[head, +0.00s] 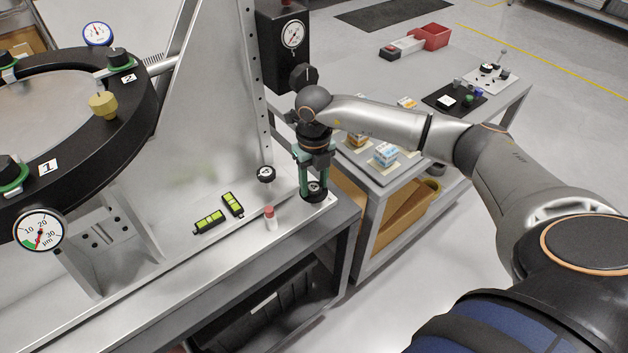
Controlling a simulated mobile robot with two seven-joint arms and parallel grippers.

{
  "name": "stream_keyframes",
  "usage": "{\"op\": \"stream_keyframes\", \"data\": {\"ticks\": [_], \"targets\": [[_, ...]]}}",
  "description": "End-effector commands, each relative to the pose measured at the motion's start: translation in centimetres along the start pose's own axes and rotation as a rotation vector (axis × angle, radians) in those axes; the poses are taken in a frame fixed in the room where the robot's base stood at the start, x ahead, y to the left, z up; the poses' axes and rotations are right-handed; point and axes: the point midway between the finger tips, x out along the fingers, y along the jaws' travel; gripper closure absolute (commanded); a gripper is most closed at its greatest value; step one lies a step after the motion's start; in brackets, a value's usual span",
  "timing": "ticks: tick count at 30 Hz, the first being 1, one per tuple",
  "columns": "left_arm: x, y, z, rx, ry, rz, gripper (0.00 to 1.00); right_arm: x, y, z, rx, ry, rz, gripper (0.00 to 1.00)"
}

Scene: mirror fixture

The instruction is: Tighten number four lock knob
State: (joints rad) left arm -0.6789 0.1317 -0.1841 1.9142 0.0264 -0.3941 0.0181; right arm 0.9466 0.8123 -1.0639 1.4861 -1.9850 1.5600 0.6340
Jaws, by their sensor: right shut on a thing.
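My right gripper (314,178) points down at the front right corner of the fixture's base plate (180,253). Its green fingers are shut on a round black knob (316,189) at that corner. On the black mirror ring (140,120) at the left, black knobs with green collars show, one by label 2 (119,58) and one by label 1 (10,172). No number four label is readable. My left gripper is not in view.
A black gauge box (283,55) stands behind my right wrist. A side table (465,115) with boxes lies under my right forearm.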

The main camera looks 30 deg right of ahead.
Motion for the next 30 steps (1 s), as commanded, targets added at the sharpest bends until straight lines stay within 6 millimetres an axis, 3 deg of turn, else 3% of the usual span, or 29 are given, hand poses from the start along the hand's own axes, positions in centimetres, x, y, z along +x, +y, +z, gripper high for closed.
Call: {"op": "stream_keyframes", "data": {"ticks": [15, 30], "targets": [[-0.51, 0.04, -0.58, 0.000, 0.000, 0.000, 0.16, -0.19, -0.03, 0.10, 0.401, -0.003, -0.001, 1.00], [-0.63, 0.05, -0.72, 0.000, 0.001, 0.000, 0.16, -0.13, -0.02, 0.11, 0.514, -0.003, 0.000, 1.00]]}}
